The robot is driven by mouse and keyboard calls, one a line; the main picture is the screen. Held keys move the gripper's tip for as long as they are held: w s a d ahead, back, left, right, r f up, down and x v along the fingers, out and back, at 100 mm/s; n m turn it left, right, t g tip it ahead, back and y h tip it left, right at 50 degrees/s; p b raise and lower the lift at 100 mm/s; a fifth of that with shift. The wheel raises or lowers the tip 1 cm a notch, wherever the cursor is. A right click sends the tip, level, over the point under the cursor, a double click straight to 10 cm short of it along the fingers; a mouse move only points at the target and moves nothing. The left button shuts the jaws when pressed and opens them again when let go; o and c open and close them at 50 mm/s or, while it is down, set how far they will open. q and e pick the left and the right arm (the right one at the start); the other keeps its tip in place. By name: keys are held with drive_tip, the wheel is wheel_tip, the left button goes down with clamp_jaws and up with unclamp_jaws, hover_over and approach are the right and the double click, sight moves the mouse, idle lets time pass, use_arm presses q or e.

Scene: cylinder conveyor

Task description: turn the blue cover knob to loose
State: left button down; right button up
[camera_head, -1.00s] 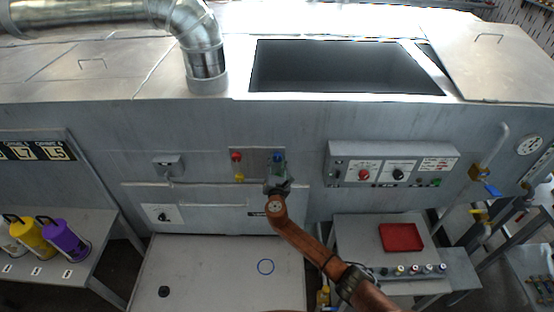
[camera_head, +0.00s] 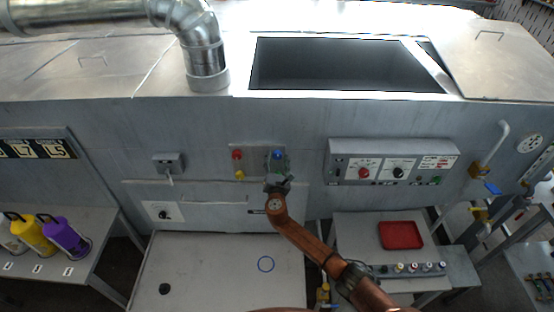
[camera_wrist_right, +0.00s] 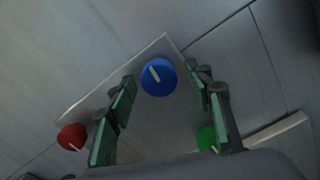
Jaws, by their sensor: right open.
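The blue cover knob (camera_head: 278,155) sits at the upper right of a small metal plate (camera_head: 256,161) on the machine's front wall. In the right wrist view the blue knob (camera_wrist_right: 158,77) is round with a white pointer line tilted to the upper left. My right gripper (camera_head: 277,171) is open in front of the plate. Its green-padded fingers (camera_wrist_right: 166,98) stand apart on the left and right of the blue knob, with gaps to it. I cannot tell how deep the fingertips reach. My left gripper is not in view.
A red knob (camera_head: 237,155) and a yellow knob (camera_head: 240,175) share the plate's left side. A green knob (camera_wrist_right: 206,138) lies near the right finger. A control box (camera_head: 392,162) is to the right. A table (camera_head: 220,270) stands below.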

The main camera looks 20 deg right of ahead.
drive_tip(key=v, duration=1.2)
